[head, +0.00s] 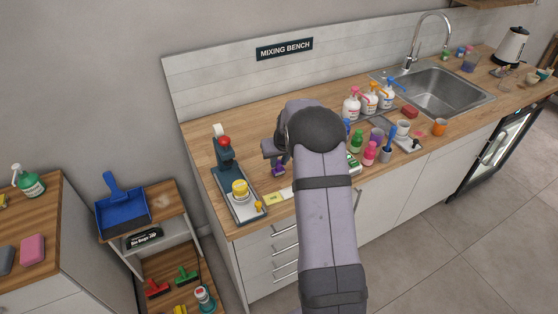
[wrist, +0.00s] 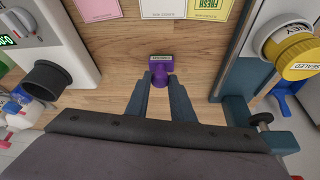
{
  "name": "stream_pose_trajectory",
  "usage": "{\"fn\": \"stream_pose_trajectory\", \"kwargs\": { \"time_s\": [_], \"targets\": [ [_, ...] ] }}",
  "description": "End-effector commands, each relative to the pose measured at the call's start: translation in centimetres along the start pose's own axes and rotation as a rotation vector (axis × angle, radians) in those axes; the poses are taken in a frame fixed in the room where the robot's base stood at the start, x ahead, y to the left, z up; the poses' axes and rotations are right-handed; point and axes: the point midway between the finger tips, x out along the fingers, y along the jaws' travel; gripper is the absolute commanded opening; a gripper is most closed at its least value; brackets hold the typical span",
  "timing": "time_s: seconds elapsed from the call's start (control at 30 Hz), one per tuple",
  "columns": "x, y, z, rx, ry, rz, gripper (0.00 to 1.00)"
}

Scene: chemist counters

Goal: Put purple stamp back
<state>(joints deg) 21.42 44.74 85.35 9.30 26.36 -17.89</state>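The purple stamp (wrist: 160,76) is between my gripper's two fingers in the wrist view, with a pale label on its far edge. My gripper (wrist: 160,88) is closed in against both sides of it. In the head view the purple stamp (head: 278,170) shows as a small purple patch below my gripper (head: 273,157), over the wooden counter. Whether its base touches the wood cannot be told.
Coloured cards (wrist: 162,8) lie just beyond the stamp. A dark teal press (head: 224,160) with a yellow-lidded jar (head: 240,189) stands to the left in the head view. A white device (wrist: 50,40) stands close on the wrist view's left. Bare wood separates them.

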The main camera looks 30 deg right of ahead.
Motion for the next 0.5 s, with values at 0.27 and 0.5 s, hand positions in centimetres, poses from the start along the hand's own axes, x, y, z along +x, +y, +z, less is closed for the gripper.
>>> {"fn": "stream_pose_trajectory", "kwargs": {
  "time_s": [0.27, 0.5],
  "targets": [
    [-0.01, 0.00, -0.01, 0.000, 0.000, 0.000, 0.39],
    [-0.47, 0.00, -0.22, 0.000, 0.000, 0.000, 0.39]
  ]
}}
